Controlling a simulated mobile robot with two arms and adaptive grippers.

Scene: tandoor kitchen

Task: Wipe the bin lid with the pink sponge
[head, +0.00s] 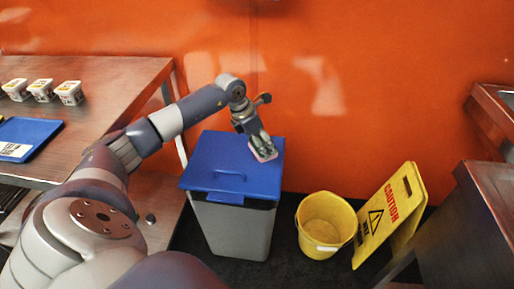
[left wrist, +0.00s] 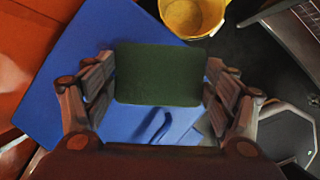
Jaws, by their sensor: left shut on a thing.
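The bin lid (head: 215,160) is blue and flat, with a blue handle, on a grey bin (head: 238,228). My left gripper (head: 260,144) is over the lid's right part and shut on the pink sponge (head: 267,157). In the head view a pink edge of the sponge shows below the fingers. In the left wrist view the sponge (left wrist: 158,75) shows a dark green face between the two fingers (left wrist: 160,82), with the blue lid (left wrist: 65,75) behind it. I cannot tell whether the sponge touches the lid. My right gripper is not in view.
A yellow bucket (head: 326,222) and a yellow caution sign (head: 388,215) stand on the floor right of the bin. A table (head: 120,82) at left holds white tubs (head: 40,89) and a blue tray (head: 30,130). An orange wall (head: 350,70) is behind the bin.

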